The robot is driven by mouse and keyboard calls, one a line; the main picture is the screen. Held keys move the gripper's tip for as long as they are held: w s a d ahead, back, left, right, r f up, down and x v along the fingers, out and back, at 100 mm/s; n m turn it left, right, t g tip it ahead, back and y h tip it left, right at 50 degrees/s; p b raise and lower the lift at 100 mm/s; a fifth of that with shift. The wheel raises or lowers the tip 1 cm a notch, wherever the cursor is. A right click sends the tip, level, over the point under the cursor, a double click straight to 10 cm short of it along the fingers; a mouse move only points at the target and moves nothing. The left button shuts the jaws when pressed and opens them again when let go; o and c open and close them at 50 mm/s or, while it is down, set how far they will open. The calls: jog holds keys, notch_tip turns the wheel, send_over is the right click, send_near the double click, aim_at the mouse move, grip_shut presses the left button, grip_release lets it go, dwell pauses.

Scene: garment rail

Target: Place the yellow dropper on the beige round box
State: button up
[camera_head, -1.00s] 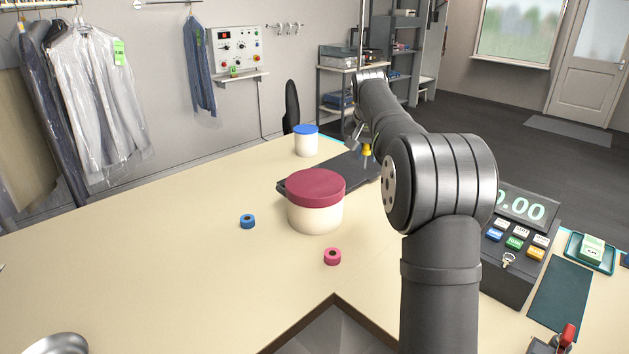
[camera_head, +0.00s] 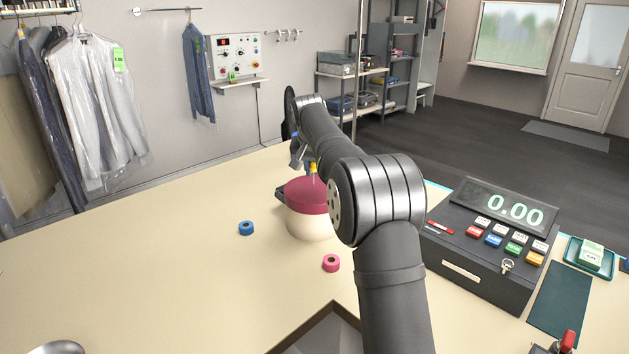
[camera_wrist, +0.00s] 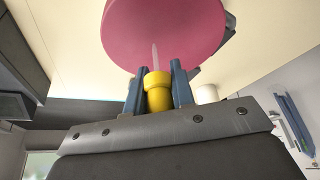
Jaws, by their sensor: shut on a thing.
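The beige round box (camera_head: 305,226) with a dark pink lid (camera_head: 305,197) stands on the counter, partly hidden behind my arm. My gripper (camera_wrist: 163,82) is shut on the yellow dropper (camera_wrist: 158,92); its pale thin tip points toward the pink lid in the wrist view. In the head view the yellow dropper (camera_head: 313,168) shows just above the far side of the lid, beside my arm. Whether it touches the lid cannot be told. The gripper's fingers are mostly hidden in the head view.
A cash register (camera_head: 480,250) stands to the right of my arm. The left part of the counter is largely clear.

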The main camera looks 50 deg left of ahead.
jog(key=shift+f, duration=1.7)
jog(key=shift+f, duration=0.15)
jog(key=o, duration=0.9)
jog(key=v, duration=1.2)
jog(key=shift+w+r, duration=0.1)
jog(key=shift+r, duration=0.15)
